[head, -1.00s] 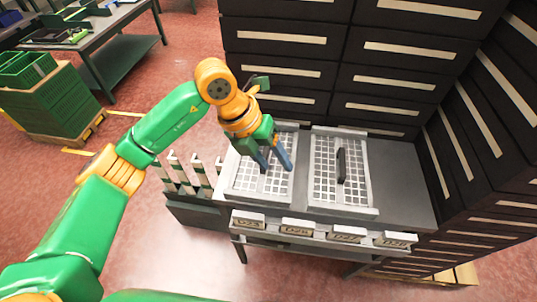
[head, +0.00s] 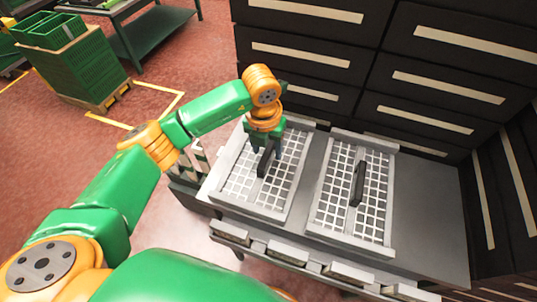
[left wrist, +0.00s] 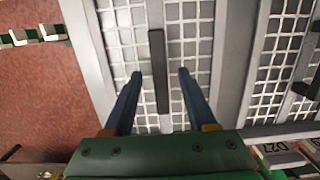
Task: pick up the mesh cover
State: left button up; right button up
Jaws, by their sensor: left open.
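Two light grey mesh covers lie side by side on a grey table. The left mesh cover (head: 238,186) has a dark upright handle (head: 264,160) at its middle. The right mesh cover (head: 335,208) has a similar handle (head: 358,184). My left gripper (head: 272,150) is open just above the left cover, at its handle. In the left wrist view the left gripper (left wrist: 159,73) has its two blue fingers on either side of the black handle (left wrist: 158,68), with gaps between. My right gripper is not in view.
The grey table (head: 425,215) has free surface right of the covers. Labelled blocks (head: 288,252) line its front edge; one also shows in the left wrist view (left wrist: 281,153). Dark drawer cabinets (head: 430,80) stand close behind and to the right. Green crates (head: 75,65) are on a pallet back left.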

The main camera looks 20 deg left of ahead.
pick_arm(q)
jog(key=shift+f, duration=0.55)
grip_shut()
jog(key=shift+r, duration=0.1)
